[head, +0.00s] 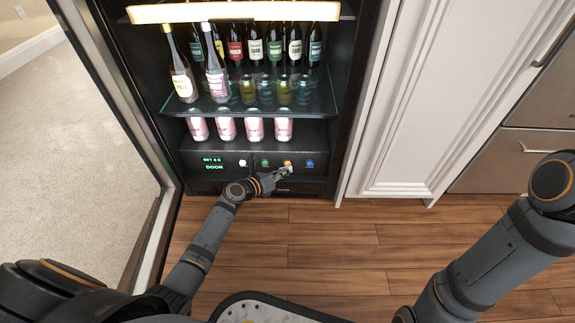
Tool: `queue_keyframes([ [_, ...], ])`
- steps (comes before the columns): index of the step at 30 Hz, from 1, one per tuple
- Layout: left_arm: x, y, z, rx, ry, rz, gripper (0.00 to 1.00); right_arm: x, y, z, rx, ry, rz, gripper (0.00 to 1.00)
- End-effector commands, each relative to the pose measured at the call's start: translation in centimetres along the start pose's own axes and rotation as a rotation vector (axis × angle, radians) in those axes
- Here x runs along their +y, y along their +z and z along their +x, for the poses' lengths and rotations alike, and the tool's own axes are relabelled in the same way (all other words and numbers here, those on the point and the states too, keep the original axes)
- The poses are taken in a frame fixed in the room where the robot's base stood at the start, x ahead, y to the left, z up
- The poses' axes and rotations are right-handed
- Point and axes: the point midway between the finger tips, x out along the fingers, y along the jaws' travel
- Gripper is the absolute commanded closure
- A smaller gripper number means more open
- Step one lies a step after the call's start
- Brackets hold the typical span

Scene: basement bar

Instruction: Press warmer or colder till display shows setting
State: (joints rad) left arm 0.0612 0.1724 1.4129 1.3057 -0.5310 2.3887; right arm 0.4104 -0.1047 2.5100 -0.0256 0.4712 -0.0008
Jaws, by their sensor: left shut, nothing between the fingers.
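The control panel (250,170) is a dark strip at the bottom of the open bar fridge. Its display (213,164) has green text, with an upper line that looks like "SET" and a small, hard-to-read value, and "DOOR" below. To its right are a white button (243,162), a green button (265,162), an orange button (287,162) and a blue button (309,163). Button labels are too small to read. My left gripper (286,171) is shut and empty, its tips at or just below the orange button; I cannot tell whether they touch it. My right gripper is out of view.
The glass door (120,120) stands open at the left. Bottles stand on the glass shelf (250,106), with pink cans (226,128) below. A white panelled cabinet (410,110) is on the right. The wooden floor (330,240) in front is mostly clear.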

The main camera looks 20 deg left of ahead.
Motion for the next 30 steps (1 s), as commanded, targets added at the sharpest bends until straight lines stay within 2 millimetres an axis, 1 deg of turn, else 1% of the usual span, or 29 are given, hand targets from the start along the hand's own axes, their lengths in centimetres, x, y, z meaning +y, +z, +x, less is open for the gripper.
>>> queue_keyframes([
  [24, 0.36, 0.34, 0.45, 0.000, 0.001, 0.000, 1.00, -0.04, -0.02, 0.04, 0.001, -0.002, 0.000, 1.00],
  [30, -0.02, 0.21, 0.00, 0.000, 0.001, -0.001, 1.00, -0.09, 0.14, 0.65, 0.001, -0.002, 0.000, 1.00],
])
